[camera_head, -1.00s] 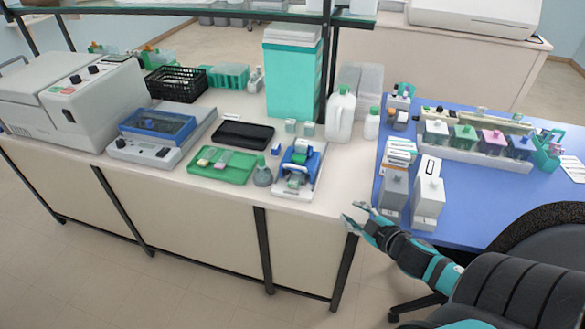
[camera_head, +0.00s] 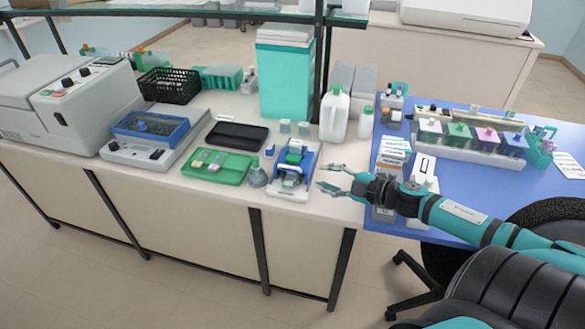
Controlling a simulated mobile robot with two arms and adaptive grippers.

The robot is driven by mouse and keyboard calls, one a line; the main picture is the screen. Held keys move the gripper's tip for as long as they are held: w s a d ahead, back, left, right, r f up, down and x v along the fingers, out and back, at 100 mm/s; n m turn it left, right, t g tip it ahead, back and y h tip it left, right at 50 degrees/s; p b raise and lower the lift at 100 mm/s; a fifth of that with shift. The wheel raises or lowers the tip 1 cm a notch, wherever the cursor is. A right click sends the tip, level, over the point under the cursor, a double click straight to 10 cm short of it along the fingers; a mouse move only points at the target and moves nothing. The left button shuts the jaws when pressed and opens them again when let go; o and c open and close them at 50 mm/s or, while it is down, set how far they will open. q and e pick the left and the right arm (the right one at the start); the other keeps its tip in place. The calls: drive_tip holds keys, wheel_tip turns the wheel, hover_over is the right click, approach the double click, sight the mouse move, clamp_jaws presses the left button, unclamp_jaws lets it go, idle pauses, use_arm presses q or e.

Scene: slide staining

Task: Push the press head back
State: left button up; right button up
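The press is a small blue and white device (camera_head: 292,170) near the front edge of the white bench, right of the green tray. Its head (camera_head: 295,152) has a green and blue top; its exact position is too small to tell. My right gripper (camera_head: 322,177) is just right of the press, above the bench's right end. Its fingers point left toward the press and are spread apart, with nothing between them. It appears apart from the press. My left gripper is not in view.
A black tray (camera_head: 237,135) lies behind. A white jug (camera_head: 334,116) stands behind right. White boxes (camera_head: 423,176) stand on the blue table (camera_head: 475,192), partly behind my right arm.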

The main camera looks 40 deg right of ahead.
sight(295, 169)
drive_tip(key=p+x, duration=0.1)
drive_tip(key=x, duration=0.9)
drive_tip(key=shift+w+r, duration=0.1)
drive_tip(key=shift+w+a+f+p, duration=0.25)
drive_tip(key=shift+w+f+p, duration=0.1)
drive_tip(key=shift+w, duration=0.25)
clamp_jaws()
